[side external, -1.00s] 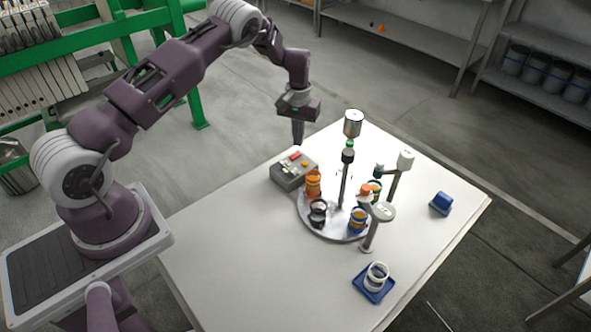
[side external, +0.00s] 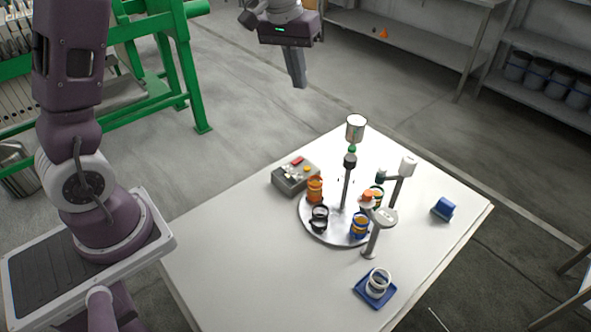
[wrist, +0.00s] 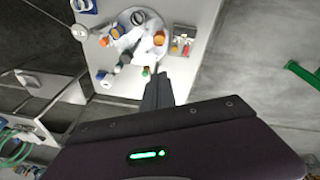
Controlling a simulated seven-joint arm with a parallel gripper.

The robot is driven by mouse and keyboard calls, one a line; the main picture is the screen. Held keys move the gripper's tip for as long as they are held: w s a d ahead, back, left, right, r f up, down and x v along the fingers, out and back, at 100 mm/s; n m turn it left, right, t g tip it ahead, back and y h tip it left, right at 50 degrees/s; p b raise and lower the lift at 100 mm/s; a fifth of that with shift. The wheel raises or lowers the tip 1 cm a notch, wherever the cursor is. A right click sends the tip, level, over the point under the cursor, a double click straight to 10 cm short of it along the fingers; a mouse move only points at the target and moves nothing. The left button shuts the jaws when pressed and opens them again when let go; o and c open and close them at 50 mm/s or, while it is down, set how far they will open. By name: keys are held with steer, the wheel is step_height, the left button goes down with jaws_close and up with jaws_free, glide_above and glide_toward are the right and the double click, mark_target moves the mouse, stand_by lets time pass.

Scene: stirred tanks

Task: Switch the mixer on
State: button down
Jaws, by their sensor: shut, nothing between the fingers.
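Orange, black-and-white and blue jars stand on the plate. My gripper (side external: 300,84) is shut and empty, high above and behind the table's back edge, well apart from the box. In the wrist view its fingers (wrist: 158,80) are together.
A blue block (side external: 443,207) lies near the right edge, and a blue tray (side external: 362,293) holds white rings at the front. The table's left part is clear. Green framework (side external: 180,60) stands behind.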

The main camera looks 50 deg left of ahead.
steer(key=s+d+r+m+t, duration=0.1)
steer(key=s+d+r, duration=0.25)
steer(key=s, duration=0.25)
steer(key=s+d+r+m+t, duration=0.1)
steer(key=s+d+r, duration=0.1)
steer(key=s+r, duration=0.3)
steer(key=s+d+f+m, duration=0.1)
steer(key=s, duration=0.7)
steer(key=s+d+f+m+t, duration=0.1)
steer(key=s, duration=0.7)
steer(key=shift+s+f+y, duration=0.3)
steer(key=shift+s+f, duration=0.05)
steer(key=shift+f, duration=0.05)
steer(key=shift+w, duration=0.1)
